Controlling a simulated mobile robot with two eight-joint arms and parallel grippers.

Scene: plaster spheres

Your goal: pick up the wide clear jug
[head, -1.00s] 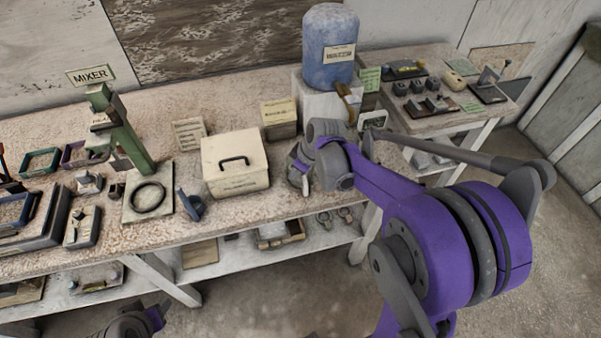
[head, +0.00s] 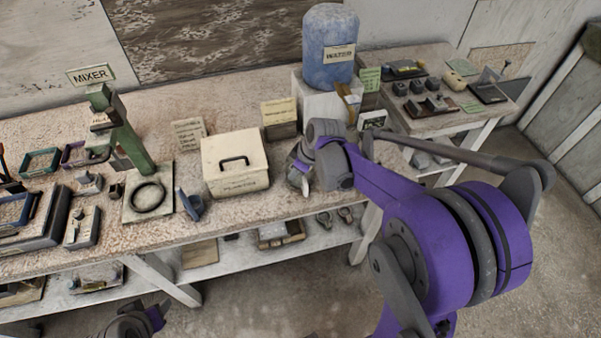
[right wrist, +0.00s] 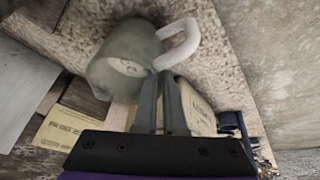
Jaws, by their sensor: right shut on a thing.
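The wide jug (right wrist: 125,55) shows in the right wrist view as a cloudy grey-green, see-through vessel with a pale looped handle (right wrist: 182,42). My right gripper (right wrist: 160,78) has its two dark fingers close together at the handle's near end, shut on the jug. In the head view my right gripper (head: 298,170) is over the bench's front edge, right of the cream box, and its wrist hides most of what it holds. Part of my left arm's end (head: 130,322) shows at the bottom edge; its fingers are not clear.
A cream lidded box (head: 235,180) stands just left of my right gripper. A blue water container (head: 330,48) stands on a white block behind. A green mixer stand (head: 122,135) is on the left. A side table (head: 420,122) with small items is at the right.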

